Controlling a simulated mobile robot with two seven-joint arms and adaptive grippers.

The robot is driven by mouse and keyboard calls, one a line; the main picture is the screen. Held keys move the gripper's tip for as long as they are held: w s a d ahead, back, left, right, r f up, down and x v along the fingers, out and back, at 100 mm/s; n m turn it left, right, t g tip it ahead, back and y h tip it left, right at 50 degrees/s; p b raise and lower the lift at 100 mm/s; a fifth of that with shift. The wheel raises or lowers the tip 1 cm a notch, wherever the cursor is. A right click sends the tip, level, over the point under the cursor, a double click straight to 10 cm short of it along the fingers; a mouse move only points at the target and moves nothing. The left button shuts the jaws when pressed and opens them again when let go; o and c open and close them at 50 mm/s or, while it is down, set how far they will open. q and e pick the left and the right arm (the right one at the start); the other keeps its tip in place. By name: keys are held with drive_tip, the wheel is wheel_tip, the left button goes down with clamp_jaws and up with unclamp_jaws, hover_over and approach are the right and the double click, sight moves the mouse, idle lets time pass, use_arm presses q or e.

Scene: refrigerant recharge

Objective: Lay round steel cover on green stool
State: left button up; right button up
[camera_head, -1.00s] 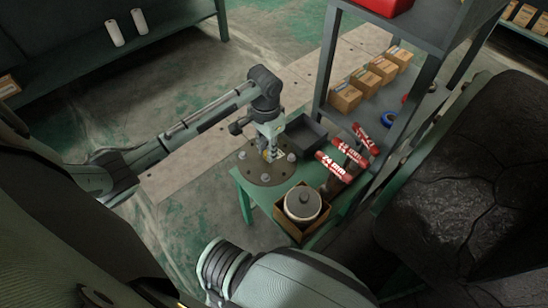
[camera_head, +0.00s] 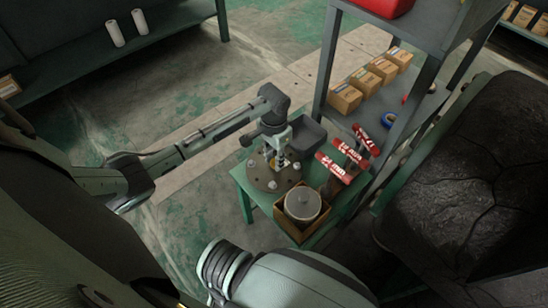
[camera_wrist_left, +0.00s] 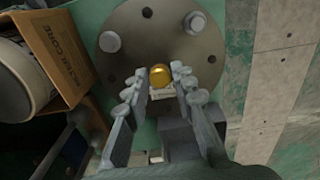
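The round steel cover (camera_head: 262,184) is a dark disc with several bolts near its rim and a brass knob (camera_wrist_left: 160,76) at its middle. It lies flat on or just above the green stool (camera_head: 241,188); any small gap beneath it cannot be judged. My left gripper (camera_head: 274,164) reaches down over the cover's middle. My right gripper is out of view.
An open cardboard box (camera_head: 292,230) holding a pale round canister (camera_head: 302,204) stands beside the cover. A dark tray (camera_head: 306,134) is behind it. Red tubes (camera_head: 334,168) lie to the right. A shelf with small cartons (camera_head: 345,97) stands close at the right.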

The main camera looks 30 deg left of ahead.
use_arm(q)
drive_tip(key=shift+o, duration=1.3)
drive_tip(key=shift+r, duration=0.1)
wheel_tip(320, 180, up, 12)
